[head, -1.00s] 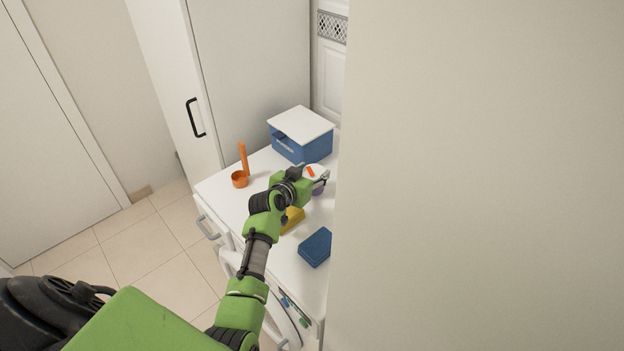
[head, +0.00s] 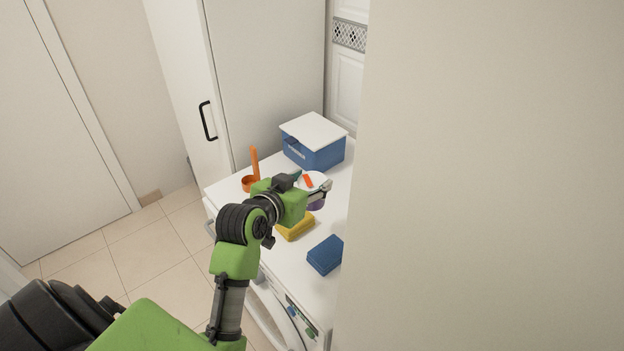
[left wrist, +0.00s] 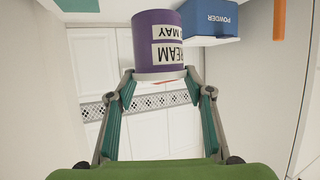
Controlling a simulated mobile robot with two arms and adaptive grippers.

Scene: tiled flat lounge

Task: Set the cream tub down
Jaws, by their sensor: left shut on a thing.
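The cream tub (head: 316,205) is purple with a white lid bearing an orange mark. My left gripper (head: 311,185) is shut on it over the white worktop (head: 235,213). In the left wrist view the tub (left wrist: 160,28) appears upside down, its label partly readable, and the fingertips of my left gripper (left wrist: 161,76) grip it from both sides near the lid. The gripper hides part of the tub in the head view. I cannot tell whether its base touches the worktop. My right gripper is not in view.
A blue powder box (head: 322,154) with a white lid stands behind the tub. An orange scoop (head: 249,183) is to its left. A yellow sponge (head: 296,229) and a blue block (head: 325,255) lie in front. A pale wall (head: 490,175) blocks the right side.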

